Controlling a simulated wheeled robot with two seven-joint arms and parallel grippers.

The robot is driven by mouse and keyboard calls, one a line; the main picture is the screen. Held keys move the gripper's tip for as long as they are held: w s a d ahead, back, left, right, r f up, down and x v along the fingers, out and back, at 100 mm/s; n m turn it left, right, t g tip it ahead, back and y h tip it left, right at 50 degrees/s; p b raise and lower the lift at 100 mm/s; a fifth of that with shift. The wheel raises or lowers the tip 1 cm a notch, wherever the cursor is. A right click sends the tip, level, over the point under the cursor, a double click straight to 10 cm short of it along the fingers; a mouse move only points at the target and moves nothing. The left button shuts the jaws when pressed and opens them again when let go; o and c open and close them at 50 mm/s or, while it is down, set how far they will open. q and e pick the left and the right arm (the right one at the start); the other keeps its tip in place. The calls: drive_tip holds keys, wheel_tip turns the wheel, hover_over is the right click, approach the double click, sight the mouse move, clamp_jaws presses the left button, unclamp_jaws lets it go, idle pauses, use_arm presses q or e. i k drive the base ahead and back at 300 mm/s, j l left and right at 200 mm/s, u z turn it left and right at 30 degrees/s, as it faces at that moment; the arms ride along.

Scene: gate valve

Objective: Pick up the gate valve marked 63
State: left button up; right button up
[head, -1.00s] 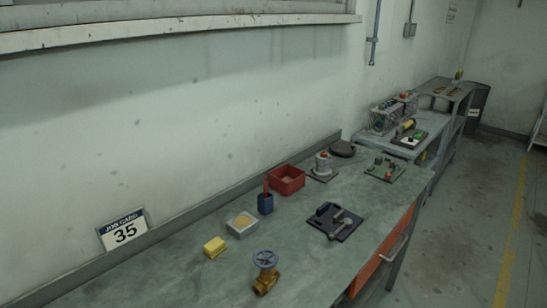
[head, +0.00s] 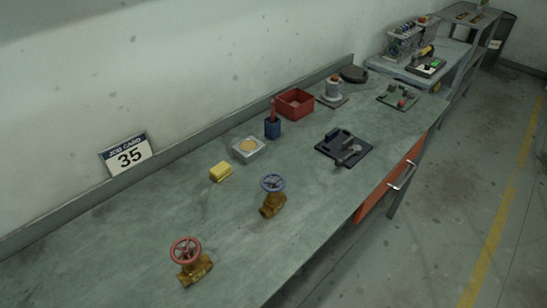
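Two brass gate valves stand on the green-grey workbench (head: 130,235) in the head view. One with a blue handwheel (head: 272,196) is near the middle of the bench. One with a red handwheel (head: 190,262) is nearer, to the lower left. No number can be read on either valve, so I cannot tell which is marked 63. A job card (head: 128,156) reading 35 leans at the wall side of the bench. Neither of my grippers is in view.
A yellow block (head: 221,172), a tin (head: 249,150), a blue cup (head: 272,128), a red bin (head: 295,103) and a black plate with a clamp-like tool (head: 344,148) stand farther back. An orange drawer (head: 391,182) is on the right side. Bench around the valves is clear.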

sight(274, 202)
drive_tip(key=l+u, duration=0.1)
drive_tip(key=l, duration=0.4)
drive_tip(key=l+u, duration=0.1)
drive_tip(key=l, duration=0.45)
drive_tip(key=k+l, duration=0.15)
drive_tip(key=l, duration=0.35)
drive_tip(key=l+u, duration=0.15)
drive_tip(key=l, duration=0.4)
drive_tip(key=k+l+u, duration=0.1)
drive_tip(key=l, duration=0.4)
